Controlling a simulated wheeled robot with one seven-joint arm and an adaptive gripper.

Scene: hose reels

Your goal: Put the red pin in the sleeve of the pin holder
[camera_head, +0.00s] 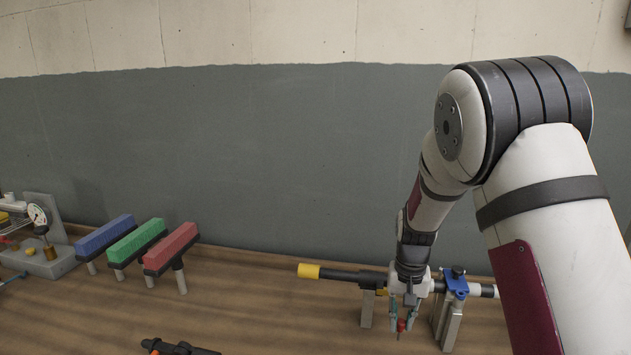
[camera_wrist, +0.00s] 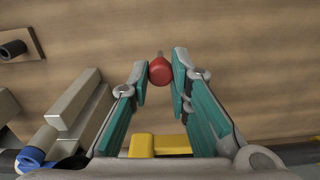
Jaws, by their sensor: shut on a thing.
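My gripper (camera_head: 402,314) is shut on the red pin (camera_wrist: 160,71). The pin's round red head sits between the teal fingertips in the wrist view, with a thin grey shaft end showing beyond it. In the head view the red pin (camera_head: 401,325) is a small spot at the fingertips, above the wooden bench. A brown plate with a short dark hollow tube (camera_wrist: 12,49) is at the upper left of the wrist view, apart from my gripper; it looks like the pin holder and its sleeve. I cannot make it out in the head view.
A black bar with a yellow end (camera_head: 308,271) and a blue clamp (camera_head: 456,283) rests on metal stands behind my gripper. Blue, green and red blocks (camera_head: 170,248) stand on posts at left. A black-and-orange tool (camera_head: 178,348) lies at the front edge.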

